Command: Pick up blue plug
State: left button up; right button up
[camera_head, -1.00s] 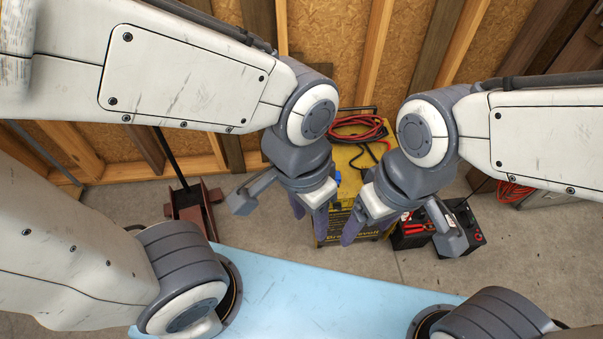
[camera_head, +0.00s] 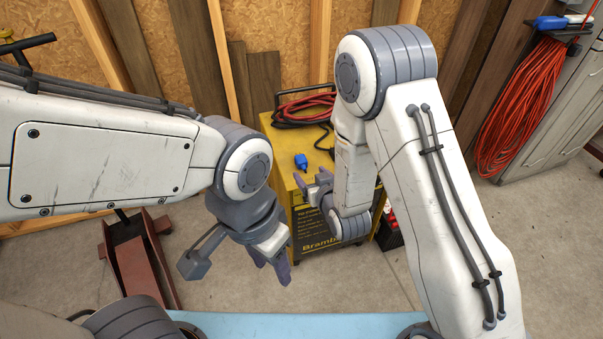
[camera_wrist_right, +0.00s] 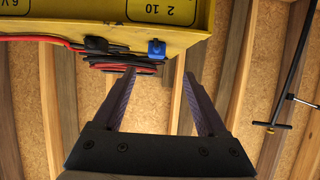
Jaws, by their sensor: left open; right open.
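The blue plug (camera_head: 301,161) lies on top of the yellow charger box (camera_head: 284,180), near its front left side. In the right wrist view the plug (camera_wrist_right: 156,48) shows at the edge of the box, beyond the gap between my fingertips. My right gripper (camera_head: 312,186) is open and empty, just in front of the plug and apart from it; my forearm partly hides the box. The open fingers also show in the right wrist view (camera_wrist_right: 158,73). My left gripper (camera_head: 272,265) is open and empty, low and left of the box.
A red cable coil (camera_head: 306,108) and black leads lie behind the plug on the box. A dark red floor jack (camera_head: 138,258) stands at left. An orange cord (camera_head: 520,100) hangs at right beside a grey cabinet (camera_head: 560,125). A blue surface (camera_head: 290,326) lies along the bottom.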

aim_at(303, 162)
jog(key=x, duration=0.5)
jog(key=shift+w+f+b, duration=0.1)
jog(key=shift+b, duration=0.25)
jog(key=x, duration=0.2)
jog(key=b+x, duration=0.1)
jog(key=x, duration=0.1)
jog(key=shift+w+d, duration=0.2)
jog(key=shift+w, duration=0.05)
jog(key=shift+w+a+f, duration=0.15)
jog(key=shift+w, duration=0.35)
grip_shut()
